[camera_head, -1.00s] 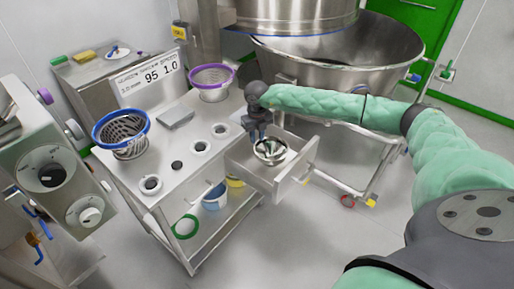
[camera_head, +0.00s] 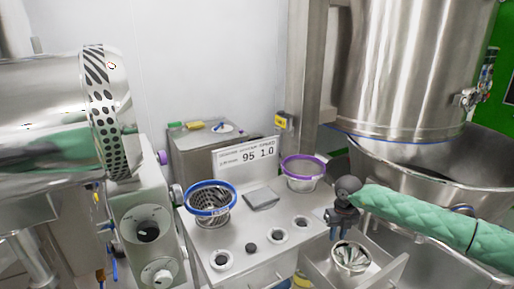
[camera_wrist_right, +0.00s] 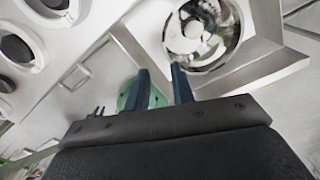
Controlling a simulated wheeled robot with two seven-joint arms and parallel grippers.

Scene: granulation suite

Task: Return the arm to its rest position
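My right arm (camera_head: 435,217), in a green quilted sleeve, reaches in from the right in the head view. Its gripper (camera_head: 338,230) points down above the open drawer (camera_head: 385,274) of a steel trolley, just above a round metal bowl with a bladed part (camera_head: 350,257). In the right wrist view, the two dark fingers of the gripper (camera_wrist_right: 160,78) stand apart with nothing between them. The bowl (camera_wrist_right: 203,30) lies beyond the fingertips there. My left gripper is in neither view.
The trolley top (camera_head: 232,245) holds a blue-rimmed basket (camera_head: 210,207), a purple-rimmed basket (camera_head: 303,174), a grey flat block (camera_head: 261,199) and several round fittings. A large steel vessel (camera_head: 405,70) stands behind my arm. A drum machine (camera_head: 60,105) stands left.

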